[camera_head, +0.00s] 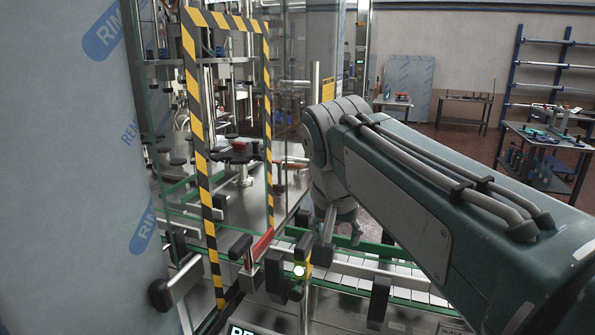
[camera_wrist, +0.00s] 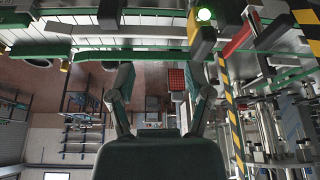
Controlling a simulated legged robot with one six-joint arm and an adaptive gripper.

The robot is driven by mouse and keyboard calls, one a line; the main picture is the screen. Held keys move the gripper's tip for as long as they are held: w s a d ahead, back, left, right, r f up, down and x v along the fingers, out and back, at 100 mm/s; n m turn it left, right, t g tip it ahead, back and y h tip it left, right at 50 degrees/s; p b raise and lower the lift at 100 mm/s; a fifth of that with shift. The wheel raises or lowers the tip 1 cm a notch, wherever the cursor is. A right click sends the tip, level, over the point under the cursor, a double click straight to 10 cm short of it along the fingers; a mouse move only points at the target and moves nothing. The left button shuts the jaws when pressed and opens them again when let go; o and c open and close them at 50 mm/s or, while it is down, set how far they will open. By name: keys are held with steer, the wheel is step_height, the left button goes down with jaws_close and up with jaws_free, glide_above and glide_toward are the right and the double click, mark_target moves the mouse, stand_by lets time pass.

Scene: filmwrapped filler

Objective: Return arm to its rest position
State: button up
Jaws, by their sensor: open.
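My arm, grey-green with cables along its top, reaches in from the lower right of the head view to a rounded joint in the middle. My gripper shows partly in the head view (camera_head: 338,228), hanging below that joint in front of the conveyor (camera_head: 350,270). The rest of it is hidden behind my arm. In the wrist view my gripper (camera_wrist: 160,82) has its two fingers spread wide apart, with nothing between them. The conveyor with its green rails crosses the top of that view (camera_wrist: 150,42), beyond the fingertips.
A glass guard with a yellow-black striped frame (camera_head: 196,120) stands left of my arm. A red handle (camera_head: 259,247) and a lit indicator (camera_head: 299,271) are close to my gripper. A film-wrapped panel (camera_head: 70,200) fills the left. Workbenches (camera_head: 545,140) and open floor lie behind right.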

steer(key=s+d+f+n, duration=0.1)
steer(key=s+d+f, duration=0.4)
steer(key=s+f, duration=0.3)
steer(key=s+d+f+n+t+y, duration=0.1)
steer(key=s+d+f, duration=0.3)
steer(key=s+f, duration=0.4)
steer(key=shift+s+d+n, duration=0.25)
steer(key=shift+d+n, duration=0.05)
steer(key=shift+d, duration=0.1)
steer(key=shift+d, duration=0.15)
